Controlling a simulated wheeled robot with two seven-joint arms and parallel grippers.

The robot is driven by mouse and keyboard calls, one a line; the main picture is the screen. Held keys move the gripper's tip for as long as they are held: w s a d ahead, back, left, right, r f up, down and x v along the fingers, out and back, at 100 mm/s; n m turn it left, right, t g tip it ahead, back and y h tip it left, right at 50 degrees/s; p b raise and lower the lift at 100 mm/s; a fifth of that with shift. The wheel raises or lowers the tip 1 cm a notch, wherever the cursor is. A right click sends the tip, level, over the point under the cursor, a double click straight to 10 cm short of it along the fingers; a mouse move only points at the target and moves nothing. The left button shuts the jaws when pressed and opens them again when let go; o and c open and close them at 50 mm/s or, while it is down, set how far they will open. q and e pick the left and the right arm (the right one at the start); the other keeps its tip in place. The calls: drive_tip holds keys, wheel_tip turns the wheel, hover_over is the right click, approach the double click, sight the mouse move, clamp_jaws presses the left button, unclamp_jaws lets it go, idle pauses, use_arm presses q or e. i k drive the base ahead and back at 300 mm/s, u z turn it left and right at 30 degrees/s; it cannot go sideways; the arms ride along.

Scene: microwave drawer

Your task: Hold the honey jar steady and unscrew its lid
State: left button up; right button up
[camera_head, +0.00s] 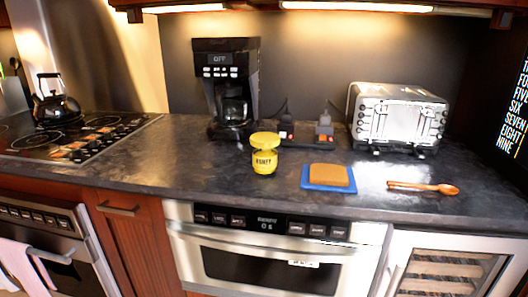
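The honey jar (264,161) stands upright on the dark countertop, left of a blue board. It is yellow with dark lettering. Its wider yellow lid (265,140) sits on top, with a paler band between lid and label. Neither of my grippers is in the head view, and nothing touches the jar.
A black coffee maker (227,90) stands behind the jar to the left. A bread slice (328,175) lies on the blue board (312,187). A wooden spoon (424,187) and silver toaster (398,115) are to the right. The counter (180,155) left of the jar is clear.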

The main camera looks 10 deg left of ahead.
sight(265, 161)
drive_tip(key=z, duration=1.05)
drive_tip(key=k, duration=0.8)
drive_tip(key=u, duration=1.15)
drive_tip(key=i, duration=0.45)
drive_tip(key=z, duration=0.1)
